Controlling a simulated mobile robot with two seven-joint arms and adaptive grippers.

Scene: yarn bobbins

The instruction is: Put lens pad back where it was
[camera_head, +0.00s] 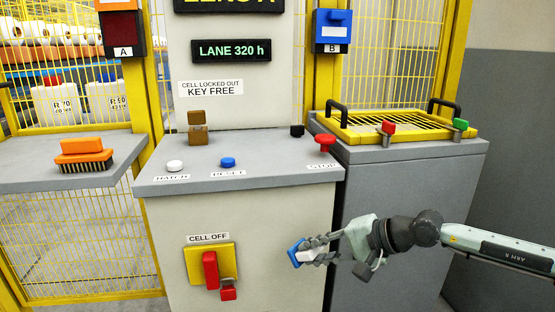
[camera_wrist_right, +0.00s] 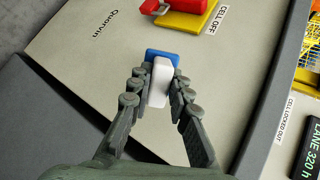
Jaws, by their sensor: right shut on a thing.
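The lens pad, as I take it, is a small block with a white part and a blue part (camera_head: 296,254). My right gripper (camera_head: 312,250) is shut on it and holds it in the air in front of the grey console's front panel, right of the CELL OFF switch. In the right wrist view the white part (camera_wrist_right: 159,82) is between the two fingers, with the blue part beyond it. My left gripper is not in view. I cannot tell which spot the pad came from.
The console top (camera_head: 240,176) carries a white button (camera_head: 175,166), a blue button (camera_head: 228,162), a red STOP knob (camera_head: 324,145) and a brown block (camera_head: 198,128). An orange brush (camera_head: 84,155) lies on the left shelf (camera_head: 30,172). A yellow-framed grate (camera_head: 395,128) tops the right cabinet.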

